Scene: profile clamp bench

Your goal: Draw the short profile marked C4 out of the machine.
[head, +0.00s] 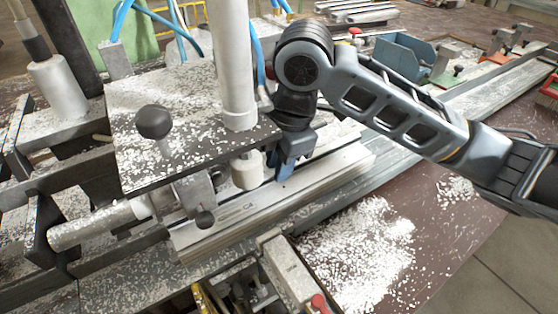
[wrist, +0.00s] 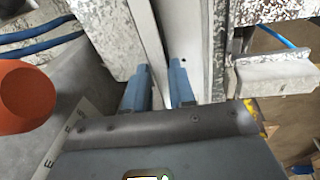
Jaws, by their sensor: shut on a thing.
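The short profile marked C4 (head: 225,222) is a pale aluminium bar lying in the machine, with its mark on the near side face. Its left part is under the machine's plate (head: 190,140). A pale round clamp foot (head: 247,172) hangs just over it; I cannot tell whether they touch. My gripper (head: 284,172) reaches down onto the profile, just right of the foot. In the wrist view, the blue fingers (wrist: 161,80) stand either side of a pale upright strip of the profile (wrist: 150,42) and are shut on it.
Black ball knobs (head: 153,122) and a thick pale column (head: 232,60) crowd the left. A small fixture with a red knob (head: 320,303) stands in front. White chips (head: 355,255) cover the bench. A long rail (head: 480,105) runs off to the upper right, past a blue bin (head: 400,55).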

